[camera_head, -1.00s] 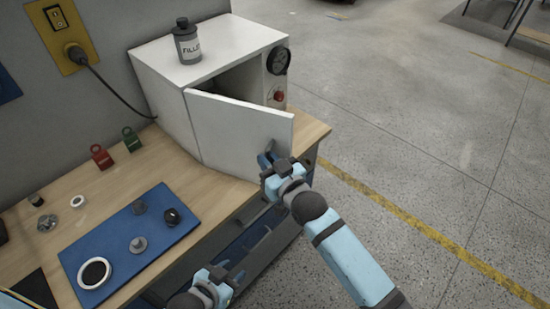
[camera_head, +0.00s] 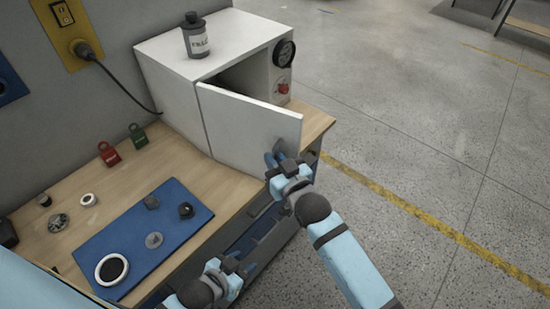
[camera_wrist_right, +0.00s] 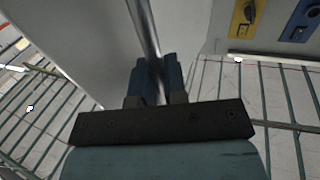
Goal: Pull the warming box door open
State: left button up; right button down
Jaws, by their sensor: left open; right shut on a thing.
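The warming box (camera_head: 180,70) is a white box at the back of the bench. Its white door (camera_head: 245,128) stands partly open, hinged on the left, with a dark gap behind its top edge. My right gripper (camera_head: 279,158) is at the door's outer face near its free right edge. In the right wrist view its blue fingers (camera_wrist_right: 157,78) are shut around a metal bar handle (camera_wrist_right: 145,30). My left gripper (camera_head: 236,266) is open and empty, low in front of the bench edge, apart from the door.
A grey labelled bottle (camera_head: 195,35) stands on the box. A blue mat (camera_head: 130,235) with several small parts lies on the bench (camera_head: 60,180). Red (camera_head: 109,153) and green (camera_head: 138,136) tags stand near the wall. A cable runs from the yellow wall outlet (camera_head: 68,30).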

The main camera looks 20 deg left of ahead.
jog(key=c, duration=1.2)
grip_release()
jog(key=shift+s+d, duration=0.1)
jog(key=shift+d, duration=0.1)
jog(key=b+v, duration=0.2)
jog(key=v, duration=1.1)
jog(key=shift+s+d, duration=0.15)
jog(key=shift+s, duration=0.05)
jog(key=shift+d, duration=0.1)
